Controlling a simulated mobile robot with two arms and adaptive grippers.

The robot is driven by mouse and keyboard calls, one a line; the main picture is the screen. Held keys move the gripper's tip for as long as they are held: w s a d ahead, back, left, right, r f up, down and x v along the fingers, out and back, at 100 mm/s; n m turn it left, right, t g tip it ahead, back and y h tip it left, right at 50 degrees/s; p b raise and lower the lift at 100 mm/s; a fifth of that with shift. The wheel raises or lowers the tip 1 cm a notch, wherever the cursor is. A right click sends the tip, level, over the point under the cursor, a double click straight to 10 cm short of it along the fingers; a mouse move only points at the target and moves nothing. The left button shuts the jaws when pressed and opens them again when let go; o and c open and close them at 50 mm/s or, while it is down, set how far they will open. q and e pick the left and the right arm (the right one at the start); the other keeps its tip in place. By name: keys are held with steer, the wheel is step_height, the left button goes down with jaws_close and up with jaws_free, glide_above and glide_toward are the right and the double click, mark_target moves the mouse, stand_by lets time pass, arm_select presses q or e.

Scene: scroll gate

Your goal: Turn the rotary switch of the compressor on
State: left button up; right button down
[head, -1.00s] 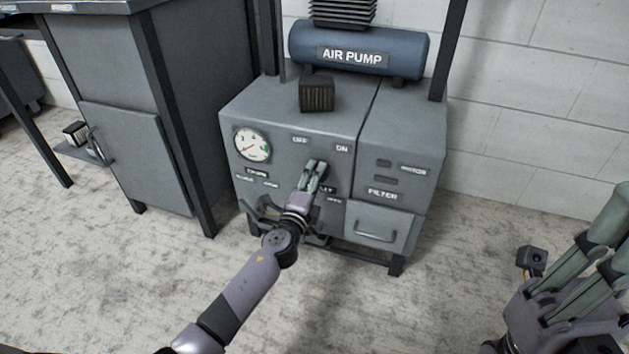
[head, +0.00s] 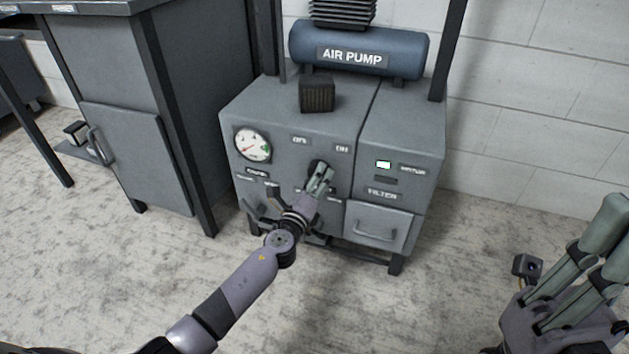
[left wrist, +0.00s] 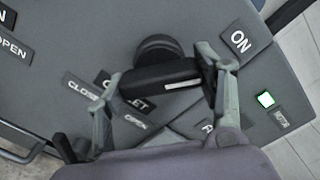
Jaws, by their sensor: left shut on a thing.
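The compressor (head: 290,155) is a grey cabinet with a blue AIR PUMP tank on top. Its black rotary switch (left wrist: 160,75) has a bar handle with a white mark toward its right end in the left wrist view. The ON label (left wrist: 240,41) is up and right of it there. My left gripper (head: 321,170) is shut on the switch handle, a finger at each end, and partly hides the switch in the head view. The motor light (head: 383,164) glows pale green. My right gripper (head: 585,265) is at the lower right, away from the compressor; its fingertips are partly cut off.
A pressure gauge (head: 253,145) is on the panel left of the switch. A drawer (head: 380,228) with a handle is at its lower right. A dark grey cabinet (head: 137,160) stands to the left. The floor (head: 110,270) in front is clear.

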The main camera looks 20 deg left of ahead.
arm_select(q)
steer(key=shift+f, duration=0.1)
steer(key=o, duration=1.2)
steer(key=shift+c, duration=0.2)
steer(key=shift+s, duration=0.25)
steer(key=s, duration=1.1)
steer(key=shift+s+a, duration=0.2)
steer(key=shift+s, duration=0.05)
